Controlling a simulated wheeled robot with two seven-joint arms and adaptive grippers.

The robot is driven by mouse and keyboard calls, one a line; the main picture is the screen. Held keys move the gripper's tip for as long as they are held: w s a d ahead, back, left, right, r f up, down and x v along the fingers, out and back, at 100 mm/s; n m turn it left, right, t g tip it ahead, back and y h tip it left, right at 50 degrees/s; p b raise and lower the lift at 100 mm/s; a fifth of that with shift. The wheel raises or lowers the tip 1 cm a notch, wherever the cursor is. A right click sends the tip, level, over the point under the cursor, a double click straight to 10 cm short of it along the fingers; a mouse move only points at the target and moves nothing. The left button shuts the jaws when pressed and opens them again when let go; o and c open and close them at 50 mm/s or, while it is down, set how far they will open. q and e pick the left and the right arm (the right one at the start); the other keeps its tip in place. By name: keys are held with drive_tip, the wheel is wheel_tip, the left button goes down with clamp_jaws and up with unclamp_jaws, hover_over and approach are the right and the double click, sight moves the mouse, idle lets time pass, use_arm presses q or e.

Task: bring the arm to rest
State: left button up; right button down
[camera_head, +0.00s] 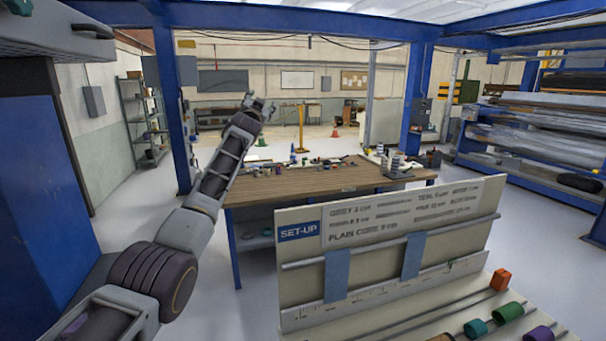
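My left arm comes in from the lower left and reaches up and forward. Its gripper (260,103) is raised in the air, above the level of the wooden workbench (300,182) behind it. Its two fingertips look spread apart, with nothing visible between them. My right arm and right gripper do not show.
A white set-up board (300,262) stands at front right, its base holding a green roller (508,312), a teal roller (475,328), a purple roller (538,334) and an orange block (501,279). A blue post (171,110) stands left of my gripper. Loaded racks (540,130) stand right.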

use_arm(q)
wheel_tip(320, 180, down, 42)
drive_tip(key=a+n+g, duration=0.3)
drive_tip(key=g, duration=0.2)
drive_tip(key=s+a+f+g, duration=0.15)
drive_tip(key=s+f, duration=0.45)
drive_tip(key=f, duration=0.6)
drive_tip(key=s+a+f+n+g, duration=0.15)
drive_tip(key=s+f, duration=0.45)
drive_tip(key=f, duration=0.6)
drive_tip(key=s+a+f+m+g, duration=0.15)
drive_tip(key=s+f, duration=0.45)
drive_tip(key=f, duration=0.7)
drive_tip(key=s+a+f+n+g, duration=0.1)
drive_tip(key=s+f+g, duration=0.2)
drive_tip(key=s+f, duration=1.15)
drive_tip(key=s+a+f+g, duration=0.2)
drive_tip(key=s+f, duration=0.9)
drive_tip(key=s, duration=0.6)
drive_tip(key=s+f+g, duration=0.2)
drive_tip(key=s+f, duration=0.3)
drive_tip(key=s, duration=1.4)
drive_tip(key=s+a+f+g, duration=0.1)
drive_tip(key=s+f+g, duration=0.2)
drive_tip(key=s, duration=1.7)
drive_tip(key=shift+f+y, duration=0.4)
drive_tip(key=shift+f, duration=0.55)
